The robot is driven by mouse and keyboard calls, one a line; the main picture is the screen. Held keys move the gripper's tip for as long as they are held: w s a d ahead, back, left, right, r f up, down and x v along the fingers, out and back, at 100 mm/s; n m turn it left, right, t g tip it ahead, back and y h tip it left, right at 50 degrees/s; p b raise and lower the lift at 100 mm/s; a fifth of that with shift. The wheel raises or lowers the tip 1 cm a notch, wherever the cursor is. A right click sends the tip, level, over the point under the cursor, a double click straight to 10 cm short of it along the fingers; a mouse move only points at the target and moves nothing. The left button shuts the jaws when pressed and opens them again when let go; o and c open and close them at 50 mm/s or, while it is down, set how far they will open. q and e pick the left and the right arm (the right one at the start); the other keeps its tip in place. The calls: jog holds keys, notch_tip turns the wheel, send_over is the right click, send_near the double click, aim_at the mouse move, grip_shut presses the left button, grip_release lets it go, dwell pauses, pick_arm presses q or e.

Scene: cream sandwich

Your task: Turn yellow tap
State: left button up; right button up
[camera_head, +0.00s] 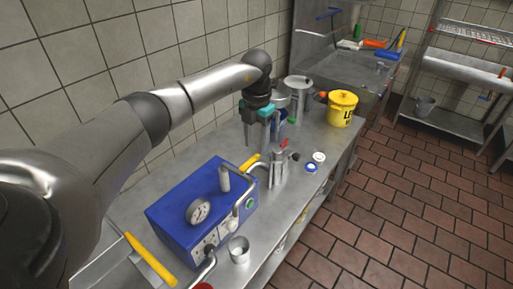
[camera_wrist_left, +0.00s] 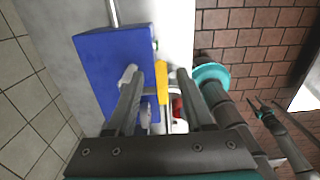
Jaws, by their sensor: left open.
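A yellow tap handle (camera_head: 250,162) sits at the far right end of the blue machine (camera_head: 178,206), near a metal vessel. In the left wrist view this yellow handle (camera_wrist_left: 162,82) appears between my fingers, beside the blue machine (camera_wrist_left: 105,75). My left gripper (camera_head: 259,142) is open and empty, pointing down, just behind and above the handle in the head view. Its fingers (camera_wrist_left: 158,80) show no contact with the handle; the exact gap is unclear. A second yellow handle (camera_head: 150,262) is at the lower left of the head view.
A metal vessel with a red part (camera_head: 279,165) stands close to the handle. A metal cup (camera_head: 239,250), a white lid (camera_head: 319,157) and a yellow bucket (camera_head: 342,109) stand on the steel counter. Other dark arm parts show at right in the wrist view.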

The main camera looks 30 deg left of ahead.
aim_at(256, 155)
pick_arm(q)
notch_tip(256, 155, up, 13)
jog(key=shift+f+b, duration=0.15)
jog(key=shift+b, duration=0.2)
jog(key=shift+f, duration=0.1)
dwell(0.3)
